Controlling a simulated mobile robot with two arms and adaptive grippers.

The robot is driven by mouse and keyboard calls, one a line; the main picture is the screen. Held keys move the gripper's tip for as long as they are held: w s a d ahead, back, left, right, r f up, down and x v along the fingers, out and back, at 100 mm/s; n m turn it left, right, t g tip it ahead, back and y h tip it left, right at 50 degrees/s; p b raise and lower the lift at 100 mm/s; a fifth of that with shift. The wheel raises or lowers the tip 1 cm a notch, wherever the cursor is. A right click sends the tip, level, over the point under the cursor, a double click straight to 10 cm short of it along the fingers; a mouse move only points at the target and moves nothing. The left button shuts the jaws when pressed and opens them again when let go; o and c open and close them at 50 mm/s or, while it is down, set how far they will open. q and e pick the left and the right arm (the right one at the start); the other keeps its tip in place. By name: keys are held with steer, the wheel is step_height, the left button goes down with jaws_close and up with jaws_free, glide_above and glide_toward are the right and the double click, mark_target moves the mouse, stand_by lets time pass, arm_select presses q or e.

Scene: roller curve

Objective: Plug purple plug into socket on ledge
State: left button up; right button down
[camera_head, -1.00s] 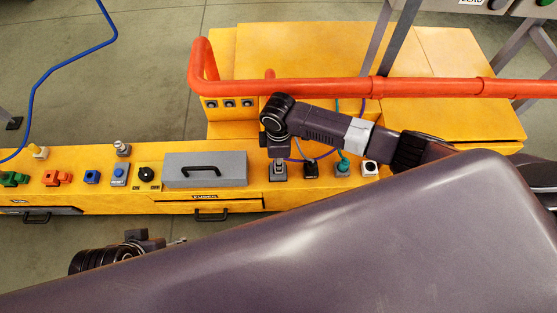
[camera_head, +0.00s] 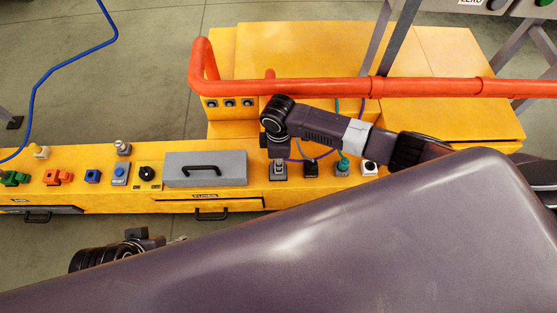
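A ledge (camera_head: 222,115) on the yellow console's raised block has a row of three dark sockets (camera_head: 229,103). A thin purple cable (camera_head: 318,157) curves beside and below my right forearm; I cannot make out the purple plug itself. My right gripper (camera_head: 277,151) points down above a grey base with a silver post (camera_head: 279,170); its fingers are too small and dark to tell whether they are open or hold anything. My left wrist and gripper (camera_head: 176,240) are low at the left in front of the console, partly hidden by my own body.
A black holder (camera_head: 311,169), a teal plug (camera_head: 343,163) and a white block with a dark knob (camera_head: 370,168) stand right of my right gripper. A grey lidded box (camera_head: 205,168) stands left of it. A thick orange pipe (camera_head: 320,88) runs behind and above my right arm.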

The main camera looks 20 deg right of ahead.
steer(key=shift+f, duration=0.55)
steer(key=c, duration=1.6)
jaws_free()
steer(key=shift+r, duration=0.1)
step_height(320, 180, up, 12)
steer(key=shift+f, duration=0.1)
steer(key=shift+s+a, duration=0.1)
